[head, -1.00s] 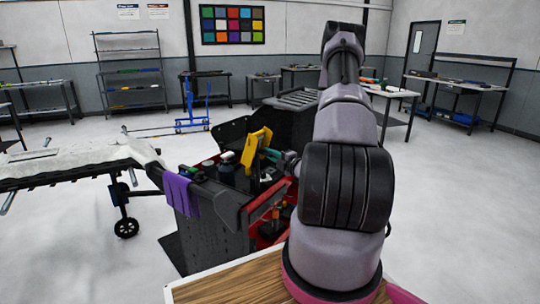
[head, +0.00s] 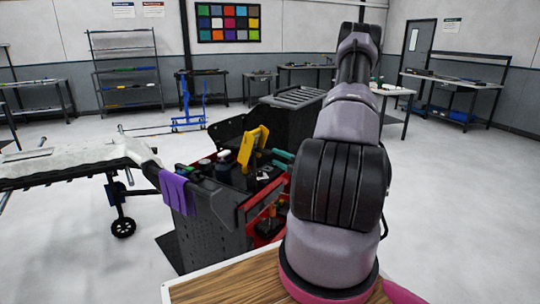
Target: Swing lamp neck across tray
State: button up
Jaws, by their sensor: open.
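The yellow lamp (head: 252,146) stands tilted at the middle of the cart's top tray, its head end up and leaning right. The cart's tray (head: 226,196) has a dark rim and holds several dark bottles and small items. My gripper (head: 279,160) shows as two teal fingers just right of the lamp, spread and apart from it. The rest of the gripper is hidden behind my arm. The base of the lamp neck is hidden among the tray items.
A purple cloth (head: 178,192) hangs over the cart's left edge. A padded table (head: 70,160) on wheels stands at the left. Red shelves (head: 266,225) show under the tray. A wood-topped surface (head: 228,286) lies in front. Floor is clear at the right.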

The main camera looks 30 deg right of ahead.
jog(key=v, duration=0.4)
jog(key=shift+s, duration=0.1)
dwell(0.3)
jog(key=a+r+n+g+y, duration=0.5)
jog(key=a+r+n+y, duration=0.3)
jog(key=a+r+n, duration=0.35)
jog(key=s+a+r+n+g+y, duration=0.1)
jog(key=s+a+r+n+g, duration=0.5)
jog(key=a+n+g, duration=0.65)
jog(key=s+r+n+t+h, duration=0.1)
jog(key=s+r+n+h, duration=0.1)
jog(key=s+n+h, duration=0.3)
jog(key=s+r+n, duration=0.2)
jog(key=n, duration=0.6)
jog(key=s+d+r+n+t+h, duration=0.3)
jog(key=r+n+t+h, duration=0.3)
jog(key=r+n, duration=0.4)
jog(key=shift+s+d+r, duration=0.15)
jog(key=shift+d+r, duration=0.05)
jog(key=shift+d, duration=0.25)
